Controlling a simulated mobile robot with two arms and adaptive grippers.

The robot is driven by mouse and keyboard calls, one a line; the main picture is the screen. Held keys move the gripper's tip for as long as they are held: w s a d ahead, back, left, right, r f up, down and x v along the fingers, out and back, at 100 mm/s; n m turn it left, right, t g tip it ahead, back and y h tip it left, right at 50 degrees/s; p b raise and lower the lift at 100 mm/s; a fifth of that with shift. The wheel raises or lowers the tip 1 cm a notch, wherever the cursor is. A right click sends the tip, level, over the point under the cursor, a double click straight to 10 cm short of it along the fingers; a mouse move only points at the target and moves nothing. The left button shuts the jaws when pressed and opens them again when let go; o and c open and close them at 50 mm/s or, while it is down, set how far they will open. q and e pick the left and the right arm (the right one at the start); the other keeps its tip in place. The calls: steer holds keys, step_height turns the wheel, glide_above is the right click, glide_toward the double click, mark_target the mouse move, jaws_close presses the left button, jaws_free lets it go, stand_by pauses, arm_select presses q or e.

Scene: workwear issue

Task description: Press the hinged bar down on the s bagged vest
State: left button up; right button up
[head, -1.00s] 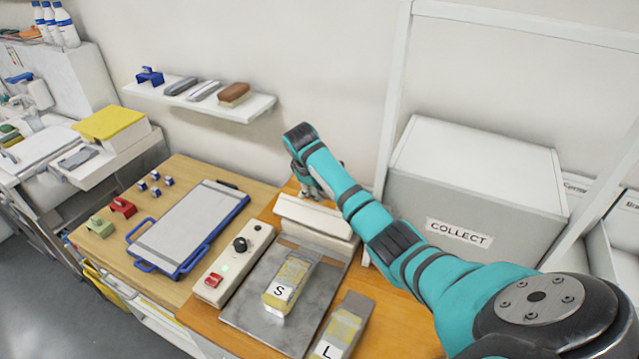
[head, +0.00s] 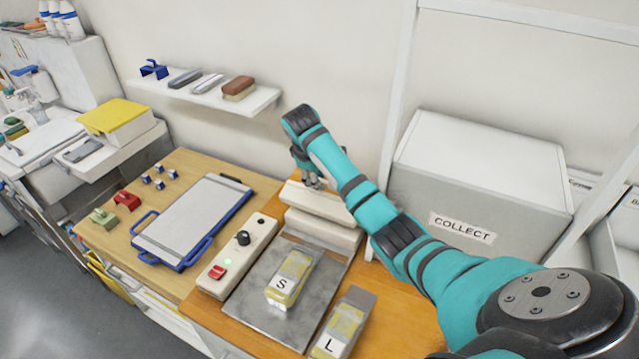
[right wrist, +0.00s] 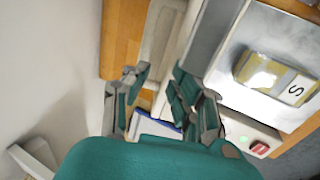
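The s bagged vest (head: 290,277), a clear yellowish pack with an S label, lies on the grey metal plate (head: 262,312). It also shows in the right wrist view (right wrist: 262,74). The off-white hinged bar (head: 322,203) is raised at the back of the plate, behind the vest and clear of it. My right gripper (head: 312,182) is at the bar's back edge. In the right wrist view its fingers (right wrist: 162,88) are spread apart, with the pale bar just beyond them. I cannot tell whether they touch it. My left gripper is not in view.
A control box (head: 238,258) with a black knob, red switch and green light stands left of the plate. An L bagged vest (head: 343,325) lies to the right. The COLLECT box (head: 480,180) stands behind my right arm. A shelf (head: 205,93) hangs above left.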

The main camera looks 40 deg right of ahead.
steer(key=v, duration=0.8)
stand_by(0.4)
